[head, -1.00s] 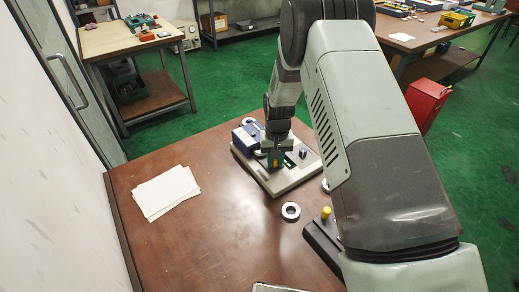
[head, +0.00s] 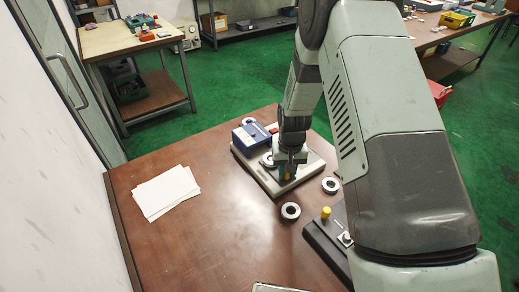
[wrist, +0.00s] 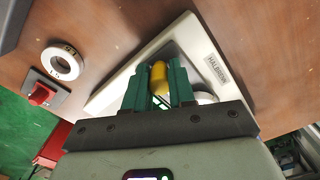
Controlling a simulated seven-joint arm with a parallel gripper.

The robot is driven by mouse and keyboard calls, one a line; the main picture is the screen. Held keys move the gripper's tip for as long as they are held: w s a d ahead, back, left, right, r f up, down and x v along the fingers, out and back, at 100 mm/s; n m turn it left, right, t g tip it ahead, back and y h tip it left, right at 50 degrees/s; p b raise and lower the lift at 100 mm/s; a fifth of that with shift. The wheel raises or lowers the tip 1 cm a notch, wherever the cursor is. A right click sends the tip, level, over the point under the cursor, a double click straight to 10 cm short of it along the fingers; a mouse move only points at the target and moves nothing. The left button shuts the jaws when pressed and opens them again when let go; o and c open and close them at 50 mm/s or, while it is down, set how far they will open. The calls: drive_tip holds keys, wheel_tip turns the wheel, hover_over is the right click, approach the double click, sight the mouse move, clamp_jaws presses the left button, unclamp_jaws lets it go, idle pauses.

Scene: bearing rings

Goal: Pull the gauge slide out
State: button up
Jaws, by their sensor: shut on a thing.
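My gripper (head: 288,177) is low over the pale gauge base plate (head: 262,180), near its front right side. It is shut on a yellow knob (wrist: 159,78), which shows between the green fingers in the wrist view. I take the knob for the gauge slide's handle; the slide body is hidden under the gripper. The blue gauge box (head: 250,138) sits on the back left of the plate. A metal ring (head: 266,160) lies on the plate between the box and my gripper. In the wrist view a pale ring (wrist: 205,98) shows partly behind the right finger.
Loose rings lie on the table in front of the plate (head: 290,211) and to its right (head: 330,185). A dark fixture with a yellow knob (head: 325,212) stands at the right, near my arm. White papers (head: 166,191) lie at the left. The front left table is clear.

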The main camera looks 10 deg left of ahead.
drive_tip(key=shift+s+d, duration=0.35)
drive_tip(key=shift+s, duration=0.05)
drive_tip(key=shift+s+d, duration=0.2)
drive_tip(key=shift+d, duration=0.1)
idle(0.3)
drive_tip(key=o, duration=0.7)
drive_tip(key=shift+f, duration=0.1)
drive_tip(key=shift+a, duration=0.1)
drive_tip(key=shift+w+a+r, duration=0.1)
drive_tip(key=shift+w+r, duration=0.05)
drive_tip(key=shift+r, duration=3.45)
